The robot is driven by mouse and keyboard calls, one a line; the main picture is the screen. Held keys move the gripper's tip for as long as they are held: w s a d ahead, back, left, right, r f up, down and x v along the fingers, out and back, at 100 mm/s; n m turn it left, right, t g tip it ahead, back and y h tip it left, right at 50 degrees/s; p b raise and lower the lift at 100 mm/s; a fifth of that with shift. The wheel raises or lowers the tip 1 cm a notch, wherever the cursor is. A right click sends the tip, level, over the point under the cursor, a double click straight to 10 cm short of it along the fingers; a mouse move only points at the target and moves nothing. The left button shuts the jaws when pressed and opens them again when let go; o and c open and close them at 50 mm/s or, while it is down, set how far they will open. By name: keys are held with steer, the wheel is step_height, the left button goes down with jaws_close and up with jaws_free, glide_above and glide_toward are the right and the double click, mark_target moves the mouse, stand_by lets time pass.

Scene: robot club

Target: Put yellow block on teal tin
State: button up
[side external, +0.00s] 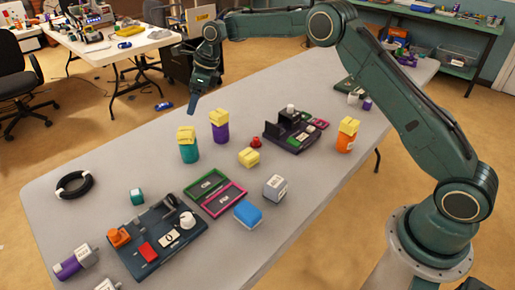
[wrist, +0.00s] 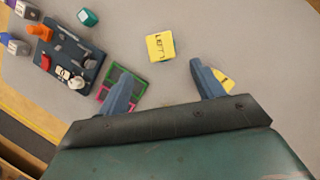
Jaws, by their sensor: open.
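A teal tin (side external: 189,153) stands upright on the table, with a yellow block (side external: 186,133) resting on its top. A purple tin (side external: 220,133) behind it and an orange tin (side external: 345,143) at the right also carry yellow blocks. Another yellow block (side external: 249,157) lies on the bare table. My gripper (side external: 193,108) is open and empty, above and near the teal tin. In the wrist view, my open gripper (wrist: 162,78) shows a lettered yellow block (wrist: 160,46) beyond the fingers. The right finger partly hides another yellow piece (wrist: 224,80).
A dark tray with parts (side external: 160,240), green and pink frames (side external: 216,192), a blue block (side external: 248,214) and a grey block (side external: 275,187) occupy the table's front.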

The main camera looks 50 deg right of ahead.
stand_by(0.5)
steer(key=s+d+r+n+t+h, duration=0.1)
steer(key=s+d+r+n+h, duration=0.15)
steer(key=s+r+n, duration=1.5)
steer(key=s+d+f+n, duration=0.1)
steer(key=s+n, duration=0.2)
steer(key=s, duration=0.7)
steer(key=s+d+f+n+t, duration=0.1)
steer(key=s+n, duration=0.2)
steer(key=s, duration=0.7)
steer(key=s+d+f+n, duration=0.2)
steer(key=s+n, duration=0.1)
steer(key=s, duration=0.8)
steer(key=shift+h, duration=0.35)
